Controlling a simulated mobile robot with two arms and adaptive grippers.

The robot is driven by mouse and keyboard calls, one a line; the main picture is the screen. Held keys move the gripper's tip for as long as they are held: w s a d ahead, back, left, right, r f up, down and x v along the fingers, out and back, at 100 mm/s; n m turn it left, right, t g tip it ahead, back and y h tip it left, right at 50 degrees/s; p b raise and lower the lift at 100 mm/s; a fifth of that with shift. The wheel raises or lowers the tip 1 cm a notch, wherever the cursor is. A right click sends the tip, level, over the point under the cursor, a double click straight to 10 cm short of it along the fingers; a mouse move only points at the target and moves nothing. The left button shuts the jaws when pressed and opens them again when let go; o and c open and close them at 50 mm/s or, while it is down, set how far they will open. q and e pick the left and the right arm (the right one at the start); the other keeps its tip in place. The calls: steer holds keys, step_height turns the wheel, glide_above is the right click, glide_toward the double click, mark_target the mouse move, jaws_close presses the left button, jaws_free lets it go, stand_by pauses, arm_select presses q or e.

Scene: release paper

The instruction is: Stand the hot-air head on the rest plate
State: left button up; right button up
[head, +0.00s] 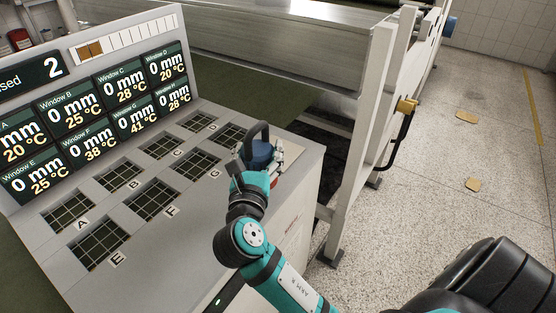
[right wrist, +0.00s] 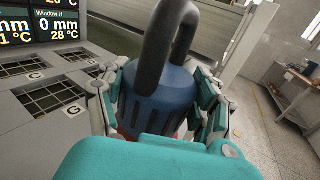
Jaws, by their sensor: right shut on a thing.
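The hot-air head (head: 262,152) has a blue ribbed body with a thick black loop on top. It stands roughly upright above the right end of the grey console, and it also fills the middle of the right wrist view (right wrist: 158,95). My right gripper (head: 270,166) is shut on its body, with a finger on either side in the right wrist view. The underside of the head is hidden, so I cannot tell if it touches anything. I cannot make out the rest plate. My left gripper is not in view.
The console top (head: 190,233) carries several dark gridded windows in two rows. A display panel (head: 100,95) with millimetre and temperature readings rises behind them. A white machine frame (head: 360,130) stands to the right of the console. Speckled floor (head: 450,180) lies open beyond it.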

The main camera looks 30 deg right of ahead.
steer(key=shift+w+d+r, duration=0.15)
steer(key=shift+w+r, duration=0.1)
steer(key=shift+w, duration=0.15)
steer(key=shift+w+d+f, duration=0.8)
steer(key=shift+w+d, duration=0.9)
steer(key=shift+d, duration=0.25)
steer(key=shift+w+d+f, duration=0.85)
steer(key=shift+w+d, duration=0.8)
steer(key=shift+d, duration=0.35)
steer(key=shift+w+d+f, duration=0.8)
steer(key=shift+w+d, duration=0.9)
steer(key=shift+d, duration=0.25)
steer(key=shift+f, duration=0.1)
steer(key=o, duration=1.8)
steer(key=shift+s+f, duration=0.1)
steer(key=shift+f, duration=0.05)
steer(key=shift+c, duration=0.2)
steer(key=v, duration=1.2)
steer(key=shift+a+b, duration=0.15)
steer(key=shift+b, duration=0.15)
